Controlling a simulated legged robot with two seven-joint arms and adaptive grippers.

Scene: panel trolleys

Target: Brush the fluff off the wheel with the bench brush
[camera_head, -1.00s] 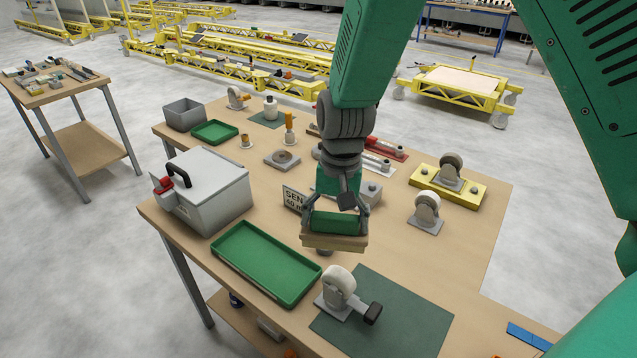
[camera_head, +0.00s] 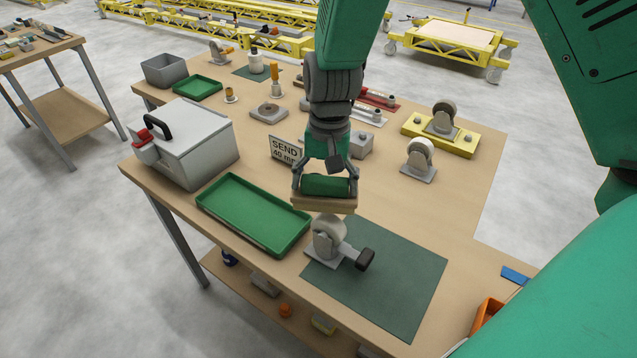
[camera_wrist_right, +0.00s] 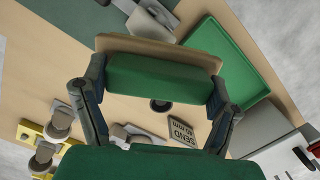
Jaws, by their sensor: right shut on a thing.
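My right gripper (camera_head: 325,180) is shut on the bench brush (camera_head: 323,203), a tan block with a green grip. The brush also fills the upper middle of the right wrist view (camera_wrist_right: 160,77). The caster wheel (camera_head: 328,235) is pale, with a grey bracket and a black pedal, and stands at the left edge of the green mat (camera_head: 385,280). The brush is just above and behind the wheel and overlaps its top edge in the head view. I cannot tell whether they touch. Fluff is not distinct from the pale wheel. My left gripper is not in view.
A green tray (camera_head: 255,212) lies left of the wheel, with a grey lidded box (camera_head: 190,150) beyond it. A "SEND" sign (camera_head: 285,150) stands behind the brush. Other casters stand at the right, one loose (camera_head: 419,160) and one on a yellow plate (camera_head: 440,130). Most of the mat is clear.

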